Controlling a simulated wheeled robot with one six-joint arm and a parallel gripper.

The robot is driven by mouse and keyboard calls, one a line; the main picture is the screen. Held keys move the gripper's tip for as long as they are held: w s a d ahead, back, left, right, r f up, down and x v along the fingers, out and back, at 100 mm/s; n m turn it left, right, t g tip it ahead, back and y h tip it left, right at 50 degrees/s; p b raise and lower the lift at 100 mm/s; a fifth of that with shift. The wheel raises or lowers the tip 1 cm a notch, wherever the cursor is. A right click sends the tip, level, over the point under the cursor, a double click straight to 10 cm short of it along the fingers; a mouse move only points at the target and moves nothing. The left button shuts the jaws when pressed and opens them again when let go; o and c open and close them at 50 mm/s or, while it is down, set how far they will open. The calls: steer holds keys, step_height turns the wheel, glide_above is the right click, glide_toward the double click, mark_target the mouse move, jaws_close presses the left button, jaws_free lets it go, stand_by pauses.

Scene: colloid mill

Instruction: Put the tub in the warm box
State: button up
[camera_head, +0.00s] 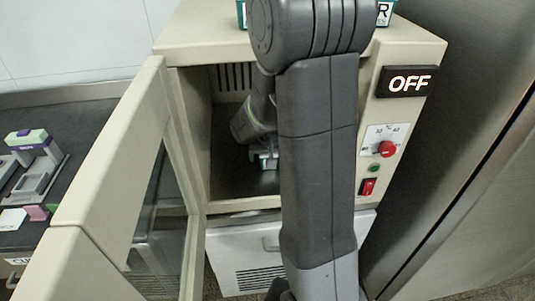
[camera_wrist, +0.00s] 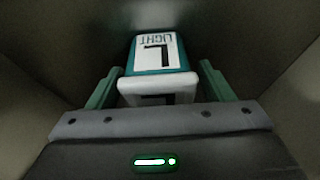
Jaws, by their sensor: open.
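The warm box (camera_head: 180,45) is a cream cabinet with its windowed door (camera_head: 110,165) swung open to the left. My arm reaches into its dark chamber. My gripper (camera_wrist: 161,67) is open inside, with one green finger on each side of the tub. My arm hides the chamber's right part.
The front panel has an "OFF" display (camera_head: 407,83), a red knob (camera_head: 387,149), a green button (camera_head: 374,168) and a red switch (camera_head: 368,186). A dark bench (camera_head: 75,135) with equipment is at left. A metal cabinet (camera_head: 470,100) stands close at right. The chamber walls surround my gripper.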

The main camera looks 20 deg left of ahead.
steer(key=shift+r+p, duration=0.3)
steer(key=shift+r, duration=0.1)
steer(key=shift+v, duration=3.55)
steer(key=shift+s, duration=0.1)
